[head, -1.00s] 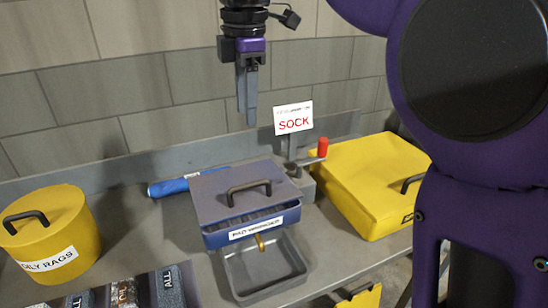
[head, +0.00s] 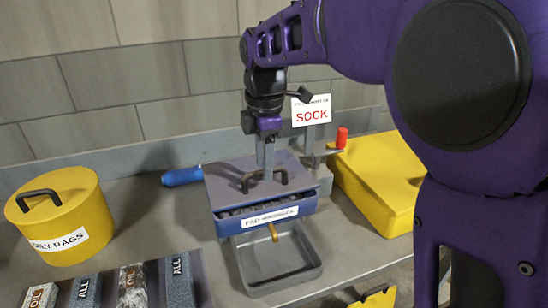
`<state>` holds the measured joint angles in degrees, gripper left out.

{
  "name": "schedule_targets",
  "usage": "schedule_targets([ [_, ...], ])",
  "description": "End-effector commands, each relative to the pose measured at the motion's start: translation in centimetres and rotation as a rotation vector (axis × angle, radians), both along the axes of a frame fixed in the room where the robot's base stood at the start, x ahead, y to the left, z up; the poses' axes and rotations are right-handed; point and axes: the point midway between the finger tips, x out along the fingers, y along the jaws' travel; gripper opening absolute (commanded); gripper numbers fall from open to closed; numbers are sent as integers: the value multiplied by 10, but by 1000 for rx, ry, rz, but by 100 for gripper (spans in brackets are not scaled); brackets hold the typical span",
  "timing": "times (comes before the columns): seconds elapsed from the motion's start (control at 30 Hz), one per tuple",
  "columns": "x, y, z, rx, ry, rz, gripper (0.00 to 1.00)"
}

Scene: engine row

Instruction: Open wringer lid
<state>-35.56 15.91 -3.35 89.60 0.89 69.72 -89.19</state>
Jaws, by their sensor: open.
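The wringer (head: 268,216) is a blue box with a white label on its front. Its grey lid (head: 222,173) lies on top and looks shut, with a dark arched handle (head: 246,184) on it. My gripper (head: 267,174) points down over the lid, its fingertips at the handle. The jaws are open, seen nearly edge-on, so I cannot tell whether they straddle the handle or touch it.
A grey drip tray (head: 243,268) sits in front under a brass spout. A red-knobbed crank (head: 341,138) and SOCK sign (head: 311,110) stand behind right. Yellow bins flank it: OILY RAGS (head: 68,215) left, a yellow box (head: 380,180) right. Labelled pads (head: 130,285) lie front left.

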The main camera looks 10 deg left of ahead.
Motion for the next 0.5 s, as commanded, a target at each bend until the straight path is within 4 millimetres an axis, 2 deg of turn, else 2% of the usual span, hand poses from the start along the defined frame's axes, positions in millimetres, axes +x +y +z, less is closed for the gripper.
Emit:
schedule_targets([
  [0.33,0,0,-3,0,0,0,45],
  [0.5,0,0,-3,0,0,0,15],
])
